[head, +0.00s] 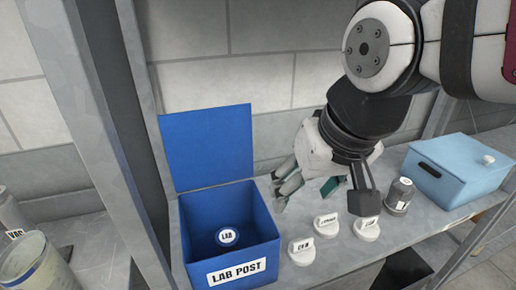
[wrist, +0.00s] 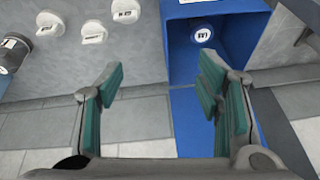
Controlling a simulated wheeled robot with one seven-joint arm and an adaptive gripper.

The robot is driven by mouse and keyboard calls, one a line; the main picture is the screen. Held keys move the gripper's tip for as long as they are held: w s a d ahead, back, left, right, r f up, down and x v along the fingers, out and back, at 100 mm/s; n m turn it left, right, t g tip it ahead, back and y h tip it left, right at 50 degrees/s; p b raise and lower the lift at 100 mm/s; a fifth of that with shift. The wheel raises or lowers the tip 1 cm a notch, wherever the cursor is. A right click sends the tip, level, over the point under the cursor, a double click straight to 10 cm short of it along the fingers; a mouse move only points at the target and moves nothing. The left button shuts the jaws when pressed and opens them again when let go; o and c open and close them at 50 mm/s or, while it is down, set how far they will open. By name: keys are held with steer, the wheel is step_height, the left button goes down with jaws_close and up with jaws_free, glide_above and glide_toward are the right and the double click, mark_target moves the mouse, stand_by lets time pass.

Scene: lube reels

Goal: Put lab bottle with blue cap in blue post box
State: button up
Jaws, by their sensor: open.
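The blue post box (head: 258,232), labelled LAB POST, stands on the grey shelf with its lid raised. In the wrist view the box (wrist: 183,55) is at upper right. A round piece marked LAB (head: 227,236), white with a blue rim, is inside the box on its floor. It also shows in the wrist view (wrist: 203,35). It may be the lab bottle seen end-on, but I cannot tell. No other blue-capped bottle shows. My gripper (head: 325,190) is open and empty, right of the box. In the wrist view its teal-padded fingers (wrist: 160,72) are wide apart with nothing between them.
Several white round bases with labels (head: 302,250) stand on the shelf right of the box. A dark grey bottle (head: 399,195) and a light blue lidded box (head: 455,172) are farther right. A grey upright (head: 95,130) separates the left bay, which holds a large container (head: 35,265).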

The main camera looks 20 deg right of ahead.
steer(key=s, duration=0.1)
steer(key=s+d, duration=0.1)
steer(key=n, duration=0.1)
steer(key=shift+s+d+r+t, duration=0.15)
steer(key=shift+s+r+t, duration=0.15)
steer(key=shift+s+t, duration=0.1)
stand_by(0.8)
